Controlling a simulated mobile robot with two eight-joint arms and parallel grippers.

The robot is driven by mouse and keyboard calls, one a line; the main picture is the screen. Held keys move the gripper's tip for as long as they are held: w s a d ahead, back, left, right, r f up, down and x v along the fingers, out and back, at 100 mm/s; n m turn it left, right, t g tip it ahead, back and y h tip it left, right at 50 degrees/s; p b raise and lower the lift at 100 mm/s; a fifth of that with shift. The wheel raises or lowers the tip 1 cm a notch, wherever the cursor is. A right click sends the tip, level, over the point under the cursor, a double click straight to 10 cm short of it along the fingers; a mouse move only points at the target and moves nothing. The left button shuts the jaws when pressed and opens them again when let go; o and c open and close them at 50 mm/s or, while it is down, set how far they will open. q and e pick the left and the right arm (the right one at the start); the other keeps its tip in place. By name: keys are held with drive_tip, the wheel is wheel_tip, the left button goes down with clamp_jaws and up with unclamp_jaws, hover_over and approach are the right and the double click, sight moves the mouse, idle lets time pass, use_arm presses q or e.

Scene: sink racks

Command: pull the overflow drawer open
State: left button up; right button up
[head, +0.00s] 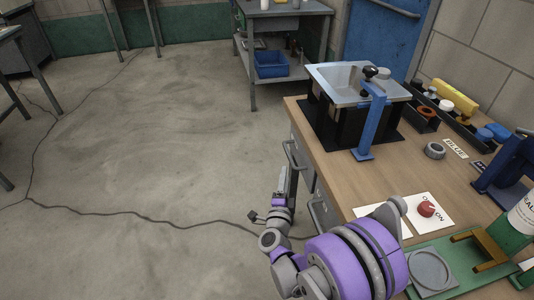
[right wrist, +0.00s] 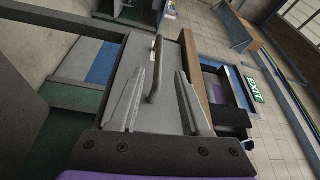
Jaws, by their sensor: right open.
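A grey drawer front (head: 300,163) with an upright-looking bar handle (head: 290,157) is on the left side of the wooden bench; I cannot read a label naming it the overflow drawer. It looks shut. My right gripper (head: 283,183) is beside the bench, just in front of this handle. In the right wrist view the gripper (right wrist: 159,75) is open, and the handle (right wrist: 155,72) shows between its two fingers. I cannot tell whether either finger touches it. My left gripper is not in view.
A second handle (head: 318,213) sits nearer on the same bench side.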

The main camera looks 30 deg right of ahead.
sight(289, 153)
drive_tip(key=p+x, duration=0.2)
drive_tip(key=x, duration=0.8)
drive_tip(key=shift+w+d, duration=0.25)
drive_tip(key=shift+d, duration=0.1)
clamp_jaws()
idle(1.0)
